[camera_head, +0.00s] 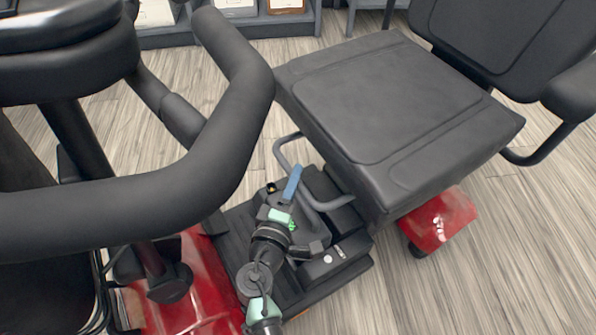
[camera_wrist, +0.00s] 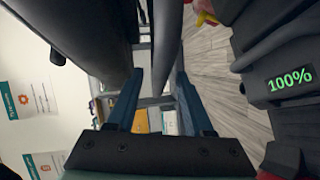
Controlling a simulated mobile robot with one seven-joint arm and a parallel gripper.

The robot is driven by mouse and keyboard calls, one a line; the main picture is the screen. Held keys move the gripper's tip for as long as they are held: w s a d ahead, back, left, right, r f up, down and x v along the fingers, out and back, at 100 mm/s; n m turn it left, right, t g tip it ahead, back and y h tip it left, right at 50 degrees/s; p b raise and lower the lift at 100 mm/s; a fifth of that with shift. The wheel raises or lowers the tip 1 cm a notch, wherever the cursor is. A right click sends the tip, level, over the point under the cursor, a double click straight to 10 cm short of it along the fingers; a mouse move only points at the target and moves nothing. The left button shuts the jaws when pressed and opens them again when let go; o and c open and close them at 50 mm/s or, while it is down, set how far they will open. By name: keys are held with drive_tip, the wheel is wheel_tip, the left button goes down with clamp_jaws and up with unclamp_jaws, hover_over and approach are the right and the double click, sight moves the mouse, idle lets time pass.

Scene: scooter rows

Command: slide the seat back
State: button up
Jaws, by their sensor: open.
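The black padded seat (camera_head: 385,105) of a red scooter fills the right half of the head view, with its backrest behind it. A grey bent bar (camera_head: 283,152) loops out from under the seat's near left edge. My gripper (camera_head: 291,184) is low beside the bar, below the seat edge; contact cannot be told there. In the wrist view my gripper (camera_wrist: 159,78) is open, with its two blue fingers apart. A dark grey bar-like part (camera_wrist: 167,45) shows between and beyond the fingertips. A large dark shape, probably the seat, is at the left.
A thick black handlebar (camera_head: 225,130) crosses the head view's left side, close to my arm. A dark box with a green 100% display (camera_wrist: 290,80) is at right in the wrist view. Shelves (camera_head: 240,25) stand behind. Wooden floor (camera_head: 510,260) is clear at lower right.

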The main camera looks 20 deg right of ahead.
drive_tip(key=shift+b+x, duration=0.45)
drive_tip(key=shift+x, duration=1.75)
drive_tip(key=shift+c, duration=0.2)
drive_tip(key=shift+s, duration=0.1)
clamp_jaws()
